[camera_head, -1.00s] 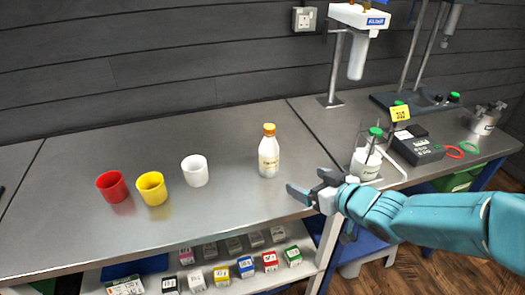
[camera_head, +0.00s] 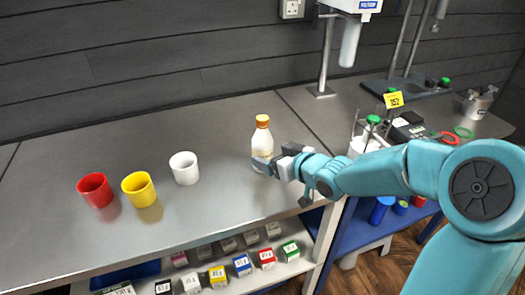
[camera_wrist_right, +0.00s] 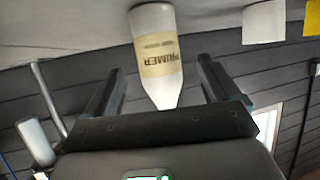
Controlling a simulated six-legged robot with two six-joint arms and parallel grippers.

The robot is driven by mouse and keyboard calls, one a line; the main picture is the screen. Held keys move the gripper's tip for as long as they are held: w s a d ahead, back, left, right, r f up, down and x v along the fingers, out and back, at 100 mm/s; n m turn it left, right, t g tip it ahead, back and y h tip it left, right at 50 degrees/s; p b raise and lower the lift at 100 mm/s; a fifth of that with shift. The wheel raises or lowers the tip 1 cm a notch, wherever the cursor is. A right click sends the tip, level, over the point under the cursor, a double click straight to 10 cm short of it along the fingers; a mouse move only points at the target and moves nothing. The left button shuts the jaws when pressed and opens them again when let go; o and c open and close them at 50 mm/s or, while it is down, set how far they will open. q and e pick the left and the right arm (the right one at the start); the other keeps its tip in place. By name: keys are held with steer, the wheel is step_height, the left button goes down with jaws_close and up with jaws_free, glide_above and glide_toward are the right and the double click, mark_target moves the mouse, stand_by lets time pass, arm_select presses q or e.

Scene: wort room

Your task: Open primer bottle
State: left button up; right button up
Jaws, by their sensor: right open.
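The primer bottle (camera_head: 264,143) is white with an orange cap (camera_head: 262,121) and stands upright on the grey bench. My right gripper (camera_head: 272,160) is at the bottle's front right side, open, and hides part of its lower body. In the right wrist view the bottle (camera_wrist_right: 156,52) appears upside down with its PRIMER label readable. There it lies between the two spread fingers (camera_wrist_right: 160,72), with gaps on both sides. Its cap is hidden behind the gripper body in that view. My left gripper is not in view.
A white cup (camera_head: 184,168), a yellow cup (camera_head: 138,189) and a red cup (camera_head: 95,190) stand left of the bottle. A filter stand (camera_head: 326,60) is behind, to the right. Small boxes (camera_head: 242,266) sit on the shelf below. The bench's left part is clear.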

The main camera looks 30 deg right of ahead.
mark_target(265, 127)
steer(key=x, duration=0.6)
steer(key=shift+d+f, duration=0.1)
steer(key=c, duration=1.3)
step_height(265, 127, up, 8)
steer(key=p, duration=0.3)
steer(key=shift+r, duration=0.2)
step_height(265, 127, up, 12)
steer(key=p, duration=0.8)
steer(key=shift+f, duration=0.1)
steer(key=o, duration=0.8)
steer(key=shift+c, duration=0.2)
steer(key=c, duration=1)
